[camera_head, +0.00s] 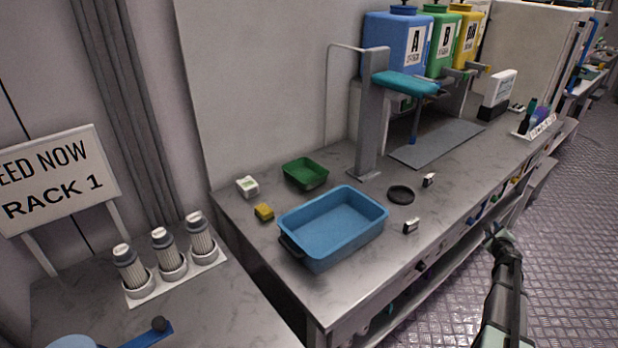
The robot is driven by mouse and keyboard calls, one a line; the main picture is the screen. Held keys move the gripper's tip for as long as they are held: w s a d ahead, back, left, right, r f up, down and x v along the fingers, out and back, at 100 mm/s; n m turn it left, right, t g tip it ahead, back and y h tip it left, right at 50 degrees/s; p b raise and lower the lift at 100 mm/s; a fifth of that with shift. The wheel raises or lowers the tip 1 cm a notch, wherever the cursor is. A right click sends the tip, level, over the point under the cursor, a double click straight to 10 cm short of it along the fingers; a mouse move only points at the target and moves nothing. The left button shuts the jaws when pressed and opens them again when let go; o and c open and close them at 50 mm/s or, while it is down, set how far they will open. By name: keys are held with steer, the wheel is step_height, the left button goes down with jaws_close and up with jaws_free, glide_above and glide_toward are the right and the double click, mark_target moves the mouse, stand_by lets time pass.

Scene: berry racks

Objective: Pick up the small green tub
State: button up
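The small green tub (306,184) sits upright on the grey worktop near the wall, behind the large blue tub (345,247). It is dark green, open at the top, and looks empty. My gripper (494,233) is at the right, in front of the worktop's front edge and well away from the green tub. Its fingers are too small and dark to tell whether they are open or shut. Nothing visible is held in it.
A small white box (247,188) and a yellow sponge-like block (264,212) lie left of the green tub. A grey stand (370,130) rises to its right. A black disc (401,195) lies right of the blue tub. Bare worktop (345,290) shows in front.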

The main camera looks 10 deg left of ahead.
steer(key=w+a+r+t+y, duration=0.1)
steer(key=w+a+r+y, duration=0.15)
steer(key=r, duration=1.25)
steer(key=w+a+r+n+t+y, duration=0.15)
steer(key=w+r, duration=0.25)
steer(key=r, duration=1.2)
steer(key=w+a+r+t+y, duration=0.1)
steer(key=w+r+t, duration=0.15)
steer(key=r, duration=1.25)
steer(key=s+a+r+n+t+h, duration=0.1)
steer(key=s+a+r+n+t, duration=0.1)
steer(key=a+r+n, duration=1.35)
steer(key=s+a+r+n+t, duration=0.1)
steer(key=a+r+n+t, duration=0.1)
steer(key=a+r+n, duration=1.25)
steer(key=n+g+y, duration=0.2)
steer(key=n+g, duration=0.3)
steer(key=g, duration=1.4)
glide_above(287, 172)
steer(key=s+d, duration=0.3)
steer(key=s, duration=0.1)
step_height(287, 172, down, 47)
steer(key=shift+h, duration=0.3)
steer(key=x, duration=1.3)
steer(key=shift+s+a+f, duration=0.25)
